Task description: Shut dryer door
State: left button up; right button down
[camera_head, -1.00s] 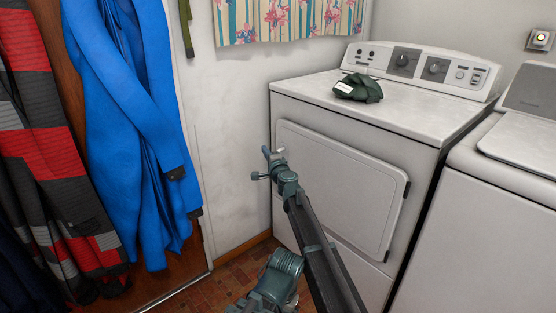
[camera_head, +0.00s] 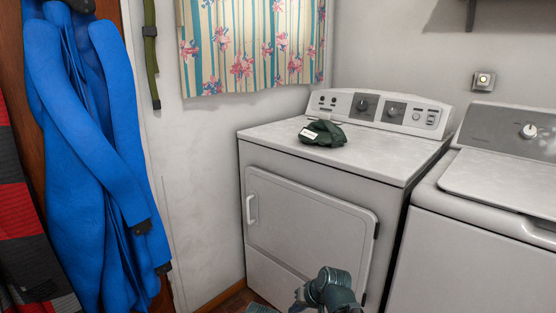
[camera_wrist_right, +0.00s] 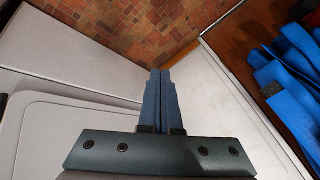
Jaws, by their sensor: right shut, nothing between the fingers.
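The white dryer (camera_head: 350,165) stands against the wall, and its front door (camera_head: 315,225) looks flush with the front panel. The door's white handle (camera_head: 251,209) is at its left edge, and a dark hinge is at its right edge. The door's lower part is partly hidden by a teal joint of my arm. The rounded door edge also shows at lower left in the right wrist view (camera_wrist_right: 60,125). My right gripper (camera_wrist_right: 159,75) is shut and empty, its blue fingers pointing toward the floor and wall corner. My left gripper is not in view.
A dark green cloth item (camera_head: 325,133) lies on the dryer top. A white washer (camera_head: 480,230) stands close on the right. Blue coveralls (camera_head: 85,150) and a striped garment (camera_head: 25,240) hang at the left. A patterned curtain (camera_head: 250,45) hangs above.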

jog(key=s+d+f+g+h, duration=0.3)
jog(key=s+d+g+h, duration=0.15)
jog(key=s+d, duration=0.85)
jog(key=s+a+r+n+h+p, duration=0.15)
jog(key=s+a+n, duration=0.35)
jog(key=a, duration=0.7)
notch_tip(320, 180, up, 37)
jog(key=s+m+p, duration=0.1)
jog(key=p, duration=3.6)
jog(key=shift+s, duration=0.15)
